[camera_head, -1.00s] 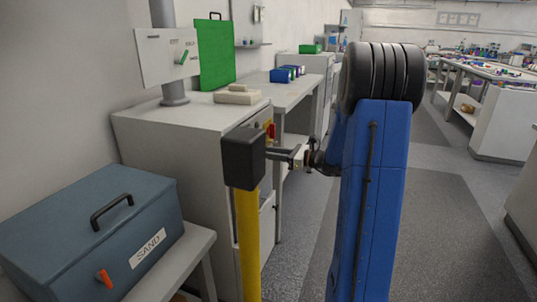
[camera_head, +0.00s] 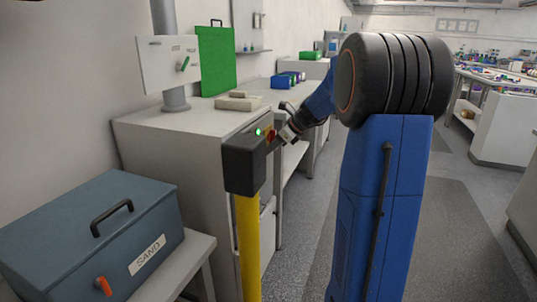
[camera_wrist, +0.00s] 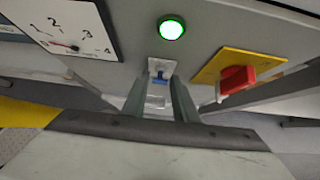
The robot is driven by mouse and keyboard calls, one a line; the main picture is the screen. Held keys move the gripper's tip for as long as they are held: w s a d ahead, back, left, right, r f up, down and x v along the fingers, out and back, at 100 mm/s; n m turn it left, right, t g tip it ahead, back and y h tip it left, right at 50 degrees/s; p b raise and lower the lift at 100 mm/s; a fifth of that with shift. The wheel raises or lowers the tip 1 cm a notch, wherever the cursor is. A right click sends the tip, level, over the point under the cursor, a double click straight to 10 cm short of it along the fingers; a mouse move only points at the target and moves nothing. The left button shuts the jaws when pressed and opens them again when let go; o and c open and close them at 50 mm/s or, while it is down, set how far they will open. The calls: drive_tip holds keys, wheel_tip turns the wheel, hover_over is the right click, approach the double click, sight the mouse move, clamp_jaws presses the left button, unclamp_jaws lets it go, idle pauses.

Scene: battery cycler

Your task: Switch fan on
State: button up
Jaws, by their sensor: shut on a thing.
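The grey cabinet (camera_head: 190,150) stands in the middle left of the head view. The lamp also glows in the head view (camera_head: 258,132). No fan is clearly visible.
A red knob on a yellow plate (camera_wrist: 235,78) sits close to the right of my fingers. A gauge (camera_wrist: 70,30) is at upper left. In the head view, a blue box marked SAND (camera_head: 90,235) is at lower left. The floor (camera_head: 465,240) at right is clear.

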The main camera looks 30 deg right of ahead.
drive_tip(key=shift+w+a+r+g+h, duration=0.15)
drive_tip(key=shift+w+r+g+h, duration=0.15)
drive_tip(key=shift+g+h, duration=0.4)
drive_tip(key=o, duration=1)
drive_tip(key=shift+s, duration=0.1)
drive_tip(key=v, duration=1.7)
drive_tip(key=shift+r, duration=0.25)
drive_tip(key=shift+d, duration=0.2)
